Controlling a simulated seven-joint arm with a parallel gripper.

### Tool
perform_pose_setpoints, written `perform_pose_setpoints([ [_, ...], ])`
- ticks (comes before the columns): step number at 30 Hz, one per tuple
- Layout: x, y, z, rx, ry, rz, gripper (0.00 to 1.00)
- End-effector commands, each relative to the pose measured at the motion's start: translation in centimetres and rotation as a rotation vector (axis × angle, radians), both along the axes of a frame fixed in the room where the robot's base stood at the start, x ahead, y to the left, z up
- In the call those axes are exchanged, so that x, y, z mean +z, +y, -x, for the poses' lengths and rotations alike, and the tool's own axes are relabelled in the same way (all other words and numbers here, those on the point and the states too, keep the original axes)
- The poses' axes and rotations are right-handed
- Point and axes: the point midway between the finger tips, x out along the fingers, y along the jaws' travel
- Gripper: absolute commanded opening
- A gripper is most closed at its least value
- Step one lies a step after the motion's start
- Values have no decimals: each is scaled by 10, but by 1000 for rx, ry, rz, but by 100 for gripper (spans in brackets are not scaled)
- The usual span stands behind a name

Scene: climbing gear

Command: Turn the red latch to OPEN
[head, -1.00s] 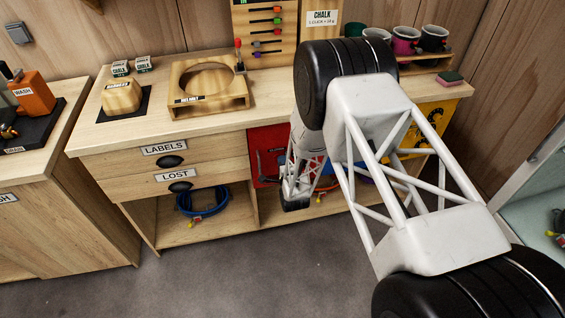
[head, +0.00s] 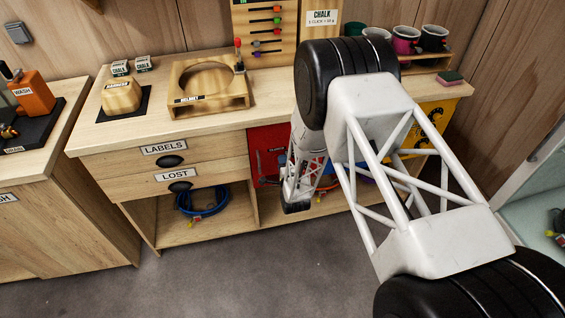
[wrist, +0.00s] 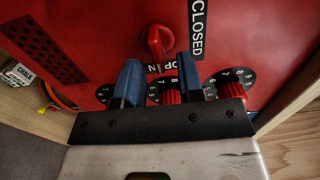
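The red latch (wrist: 158,42) stands out from the red front panel (wrist: 100,25) in the wrist view. A white-on-black CLOSED label (wrist: 198,22) is to its right, and an OPEN label (wrist: 163,66) lies below it, partly hidden. My gripper (wrist: 159,64) is open, with its two blue fingers apart just below the latch. The latch's lower end is near the gap between the fingertips; I cannot tell whether either finger touches it. In the head view the red panel (head: 268,142) shows under the counter, while my arm hides the latch and my gripper.
Numbered dials with red knobs (wrist: 226,88) sit close around my fingers on the panel. A dark perforated patch (wrist: 42,48) is at upper left. Wooden walls flank the panel. In the head view a blue rope coil (head: 203,202) lies in the open shelf to its left.

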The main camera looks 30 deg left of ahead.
Motion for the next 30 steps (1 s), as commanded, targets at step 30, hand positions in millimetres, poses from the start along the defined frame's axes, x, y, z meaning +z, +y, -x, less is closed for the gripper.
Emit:
perform_pose_setpoints([
  [30, 0, -48, 48, 0, -1, -1, 35],
])
